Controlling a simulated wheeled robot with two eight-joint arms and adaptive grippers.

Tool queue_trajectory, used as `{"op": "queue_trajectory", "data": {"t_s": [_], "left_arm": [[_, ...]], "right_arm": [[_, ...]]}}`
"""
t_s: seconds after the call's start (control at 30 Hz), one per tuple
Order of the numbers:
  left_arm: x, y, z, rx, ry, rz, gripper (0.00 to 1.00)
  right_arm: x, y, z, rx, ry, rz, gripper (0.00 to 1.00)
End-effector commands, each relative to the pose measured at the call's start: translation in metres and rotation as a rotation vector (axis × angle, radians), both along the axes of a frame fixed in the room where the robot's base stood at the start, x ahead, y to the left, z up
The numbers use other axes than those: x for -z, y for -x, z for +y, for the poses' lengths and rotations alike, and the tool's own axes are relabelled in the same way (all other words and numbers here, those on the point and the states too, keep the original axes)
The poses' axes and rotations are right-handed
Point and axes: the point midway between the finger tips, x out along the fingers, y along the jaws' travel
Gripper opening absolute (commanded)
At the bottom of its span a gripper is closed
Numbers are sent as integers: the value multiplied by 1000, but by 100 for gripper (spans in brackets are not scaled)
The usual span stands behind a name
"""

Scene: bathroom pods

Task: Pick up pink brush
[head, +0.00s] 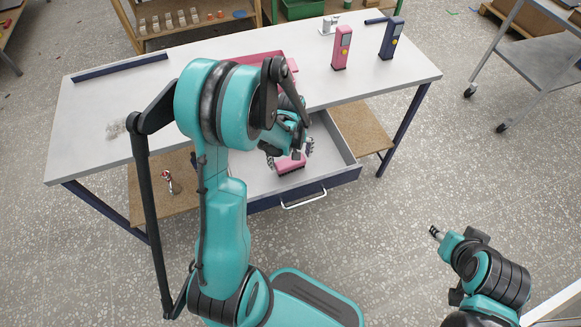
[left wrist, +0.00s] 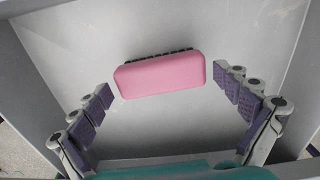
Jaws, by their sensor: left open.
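The pink brush (head: 289,163) lies in the open drawer (head: 331,176) under the table, with a rounded pink back and dark bristles along one side. In the left wrist view the brush (left wrist: 160,76) lies across the upper middle of the grey drawer floor. My left gripper (head: 290,152) is over the drawer, right above the brush. Its fingers (left wrist: 172,98) are spread wide, one on each side of the brush's ends, with nothing held. My right arm's gripper (head: 437,233) is at the lower right, away from the table; its fingers are too small to read.
The white tabletop (head: 110,90) holds a pink device (head: 341,48), a dark blue device (head: 391,38) and a pink tray (head: 258,58), partly hidden by my arm. The drawer's walls surround the brush. A grey cart (head: 540,60) stands at right; the floor between is clear.

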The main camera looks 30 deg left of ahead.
Motion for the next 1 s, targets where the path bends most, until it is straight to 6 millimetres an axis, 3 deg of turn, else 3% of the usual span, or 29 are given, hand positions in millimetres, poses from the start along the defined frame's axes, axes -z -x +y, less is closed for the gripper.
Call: {"op": "queue_trajectory", "data": {"t_s": [0.1,0.3,0.47,0.8,1.0], "left_arm": [[14,0,0,0,0,0,100],[12,0,0,0,0,0,100],[12,0,0,0,0,0,60],[11,0,0,1,-1,-1,60],[-7,0,0,1,0,0,60]], "right_arm": [[7,0,0,0,0,0,40],[5,0,0,0,0,0,40],[5,0,0,0,0,0,40],[4,0,0,0,0,0,40],[-5,0,0,0,0,0,40]]}}
